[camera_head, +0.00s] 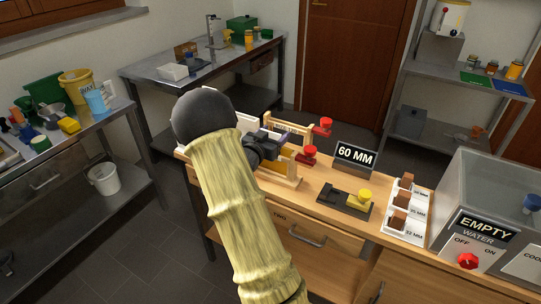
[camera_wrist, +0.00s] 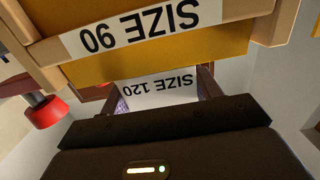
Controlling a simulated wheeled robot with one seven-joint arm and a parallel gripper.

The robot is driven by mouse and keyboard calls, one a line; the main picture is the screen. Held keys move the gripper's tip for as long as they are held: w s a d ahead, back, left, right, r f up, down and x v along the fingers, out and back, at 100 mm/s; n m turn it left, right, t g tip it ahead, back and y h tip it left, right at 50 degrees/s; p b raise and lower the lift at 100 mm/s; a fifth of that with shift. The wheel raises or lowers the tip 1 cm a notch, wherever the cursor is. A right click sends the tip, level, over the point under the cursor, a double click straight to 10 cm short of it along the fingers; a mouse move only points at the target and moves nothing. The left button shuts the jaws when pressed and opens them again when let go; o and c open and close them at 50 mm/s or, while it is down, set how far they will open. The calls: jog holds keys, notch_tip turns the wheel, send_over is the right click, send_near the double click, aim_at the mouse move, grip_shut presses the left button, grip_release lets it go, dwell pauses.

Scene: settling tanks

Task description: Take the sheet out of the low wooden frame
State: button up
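Two wooden frames stand on the bench. The nearer frame (camera_head: 285,181) is partly hidden by my arm. The farther frame (camera_head: 285,126) carries a pale label. In the wrist view a wooden bar (camera_wrist: 45,52) bears an upside-down "SIZE 90" label, with an orange-yellow sheet (camera_wrist: 160,58) against it. Beyond the sheet's edge is a white "SIZE 120" label (camera_wrist: 160,90). My gripper (camera_wrist: 163,93) is close to the sheet, its fingers apart on either side of that label. The fingertips are partly hidden, and no grip on the sheet shows. In the head view my gripper (camera_head: 268,147) is beside the nearer frame.
Red knobs (camera_head: 308,156) stick out at the frames' right. Further right are a "60 MM" sign (camera_head: 356,157), a black fixture with a yellow knob (camera_head: 343,201), a white tray of brown blocks (camera_head: 407,235) and a clear tank (camera_head: 487,190) marked "EMPTY". Side benches hold clutter.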

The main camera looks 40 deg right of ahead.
jog(key=c, duration=0.5)
jog(key=shift+r, duration=0.1)
notch_tip(320, 180, up, 18)
jog(key=p, duration=0.1)
dwell(0.5)
